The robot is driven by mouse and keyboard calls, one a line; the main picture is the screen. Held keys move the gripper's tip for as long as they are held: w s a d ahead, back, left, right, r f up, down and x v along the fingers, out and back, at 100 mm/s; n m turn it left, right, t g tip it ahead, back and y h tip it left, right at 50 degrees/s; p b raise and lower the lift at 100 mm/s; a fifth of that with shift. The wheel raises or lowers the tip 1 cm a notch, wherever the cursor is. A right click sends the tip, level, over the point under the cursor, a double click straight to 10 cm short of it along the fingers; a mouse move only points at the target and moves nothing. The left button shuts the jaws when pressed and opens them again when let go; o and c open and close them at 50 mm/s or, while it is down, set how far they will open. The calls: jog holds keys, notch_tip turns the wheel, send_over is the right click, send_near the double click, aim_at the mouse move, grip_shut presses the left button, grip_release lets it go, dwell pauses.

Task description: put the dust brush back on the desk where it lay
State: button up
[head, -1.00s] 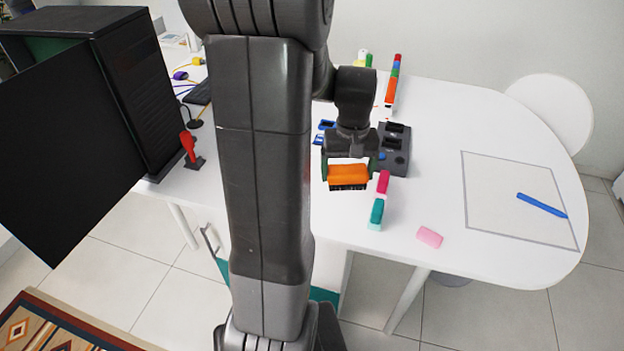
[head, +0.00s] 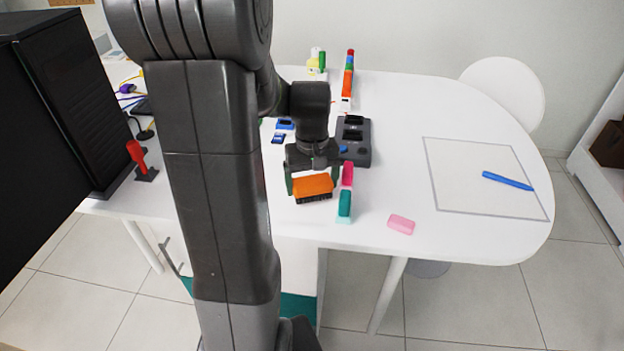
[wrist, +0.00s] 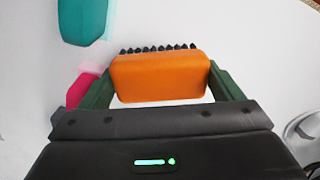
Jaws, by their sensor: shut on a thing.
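The dust brush (head: 312,186) has an orange back and dark bristles. My gripper (head: 312,181) is shut on it, with one finger at each end of the orange block. In the wrist view the brush (wrist: 160,77) sits between the two green fingers, bristles toward the top of the picture. The white desk (head: 400,110) lies under and around it. I cannot tell whether the bristles touch the desk or hang just above it. My arm hides part of the desk to the left.
Pink and teal blocks (head: 345,204) stand just right of the brush. A dark grey dock (head: 355,140) is behind them. A pink eraser (head: 401,224) lies near the front edge. A grey outlined square (head: 460,205) holds a blue stick (head: 507,181). A black cabinet (head: 70,90) stands left.

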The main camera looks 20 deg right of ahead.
jog(key=shift+f+b, duration=0.35)
jog(key=shift+f, duration=0.2)
dwell(0.4)
jog(key=o, duration=0.8)
notch_tip(320, 180, up, 14)
jog(key=shift+f+p, duration=0.1)
jog(key=shift+p, duration=0.2)
notch_tip(320, 180, down, 14)
jog(key=shift+r+b, duration=0.1)
jog(key=shift+b, duration=0.2)
jog(key=shift+r+p, duration=0.3)
jog(key=shift+r, duration=0.1)
jog(key=shift+f, duration=0.1)
